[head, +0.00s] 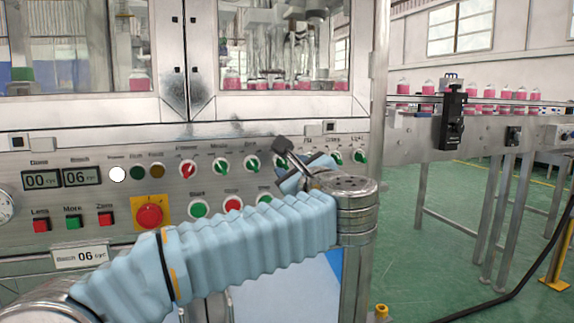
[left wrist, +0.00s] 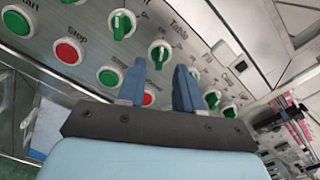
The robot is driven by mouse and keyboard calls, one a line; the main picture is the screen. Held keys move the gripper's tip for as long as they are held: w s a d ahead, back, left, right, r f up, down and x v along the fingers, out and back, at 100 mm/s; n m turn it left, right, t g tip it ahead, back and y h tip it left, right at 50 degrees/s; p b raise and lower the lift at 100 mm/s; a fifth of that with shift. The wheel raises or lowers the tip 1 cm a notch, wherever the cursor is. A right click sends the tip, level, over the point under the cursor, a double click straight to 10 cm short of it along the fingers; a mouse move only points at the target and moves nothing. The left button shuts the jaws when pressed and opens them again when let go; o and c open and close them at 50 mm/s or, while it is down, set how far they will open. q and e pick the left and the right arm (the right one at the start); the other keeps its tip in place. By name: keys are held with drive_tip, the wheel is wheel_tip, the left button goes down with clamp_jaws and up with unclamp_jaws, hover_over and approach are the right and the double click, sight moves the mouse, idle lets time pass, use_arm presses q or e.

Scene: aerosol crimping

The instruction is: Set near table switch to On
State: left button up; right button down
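The table switch (left wrist: 160,52) is a round green knob with a raised grip, under the printed word Table in the left wrist view. An On mark is printed beside it, but I cannot tell for sure which way its grip points. My left gripper (left wrist: 159,68) is open and empty, its two blue fingers apart just below the knob in that picture; I see no contact. In the head view the left gripper (head: 302,168) is in front of the panel's right part and hides some of its knobs. My right gripper is in neither view.
The control panel (head: 90,215) carries a red emergency button (head: 149,214), a red-faced knob (head: 187,169) and several green knobs close together. A red stop button (left wrist: 68,51) is left of the gripper.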

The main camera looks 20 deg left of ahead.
sight(284, 164)
use_arm(q)
drive_tip(key=shift+x, duration=1.7)
drive_tip(key=shift+c, duration=0.3)
clamp_jaws()
